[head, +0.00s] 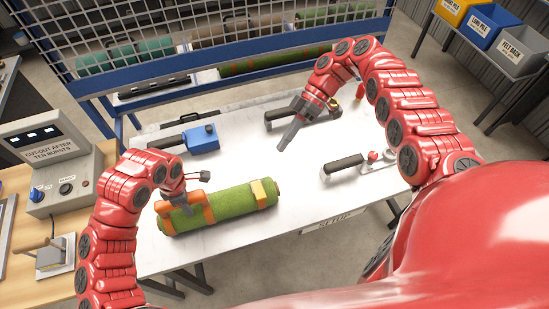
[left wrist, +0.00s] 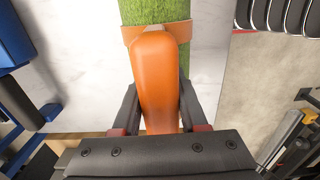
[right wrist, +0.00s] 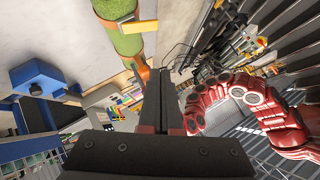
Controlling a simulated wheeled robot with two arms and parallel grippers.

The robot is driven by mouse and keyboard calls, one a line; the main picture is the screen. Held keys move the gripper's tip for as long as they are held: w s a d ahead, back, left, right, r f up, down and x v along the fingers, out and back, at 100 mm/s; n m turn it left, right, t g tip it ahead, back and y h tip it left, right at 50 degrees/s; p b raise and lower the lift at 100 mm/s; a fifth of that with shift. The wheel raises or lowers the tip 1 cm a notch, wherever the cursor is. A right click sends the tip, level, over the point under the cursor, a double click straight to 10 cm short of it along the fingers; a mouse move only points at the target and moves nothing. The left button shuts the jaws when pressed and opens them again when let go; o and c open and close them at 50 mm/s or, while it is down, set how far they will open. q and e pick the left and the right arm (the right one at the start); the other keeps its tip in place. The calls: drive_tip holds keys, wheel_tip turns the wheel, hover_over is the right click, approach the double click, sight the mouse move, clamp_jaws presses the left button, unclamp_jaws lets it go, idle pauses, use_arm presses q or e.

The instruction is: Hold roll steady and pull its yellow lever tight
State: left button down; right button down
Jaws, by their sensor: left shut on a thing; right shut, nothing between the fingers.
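The green turf roll (head: 228,208) lies on the white table (head: 250,155), with orange straps around its left part and an orange handle (head: 180,201) along its top. A yellow lever piece (head: 264,192) sits near the roll's right end; how tight it is I cannot tell. My left gripper (head: 187,208) is shut on the orange handle, which shows between its fingers in the left wrist view (left wrist: 157,75). My right gripper (head: 281,149) is shut and empty, above the table behind and apart from the roll. The roll also shows in the right wrist view (right wrist: 128,42).
A blue tool (head: 200,137), a grey tool with a dark grip (head: 288,112) and a red-tipped tool (head: 345,165) lie on the table. A control box (head: 48,158) stands at left. A blue-framed mesh rack (head: 180,50) stands behind. The table's centre is clear.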

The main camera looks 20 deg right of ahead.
drive_tip(key=m, duration=0.1)
drive_tip(key=m+t+y, duration=0.2)
drive_tip(key=m+y, duration=0.2)
drive_tip(key=m, duration=2.1)
approach(269, 196)
wheel_tip(269, 196, up, 3)
drive_tip(key=s+f+m+t, duration=0.1)
drive_tip(key=s+f+m, duration=0.3)
drive_tip(key=m, duration=0.6)
drive_tip(key=shift+y, duration=0.3)
drive_tip(key=x, duration=1)
drive_tip(key=shift+w+a+r, duration=0.15)
drive_tip(key=shift+w, duration=0.05)
drive_tip(key=r, duration=0.1)
drive_tip(key=w+r, duration=0.1)
drive_tip(key=r, duration=0.1)
drive_tip(key=shift+w, duration=0.1)
drive_tip(key=shift+w+r, duration=0.1)
drive_tip(key=shift+r, duration=0.3)
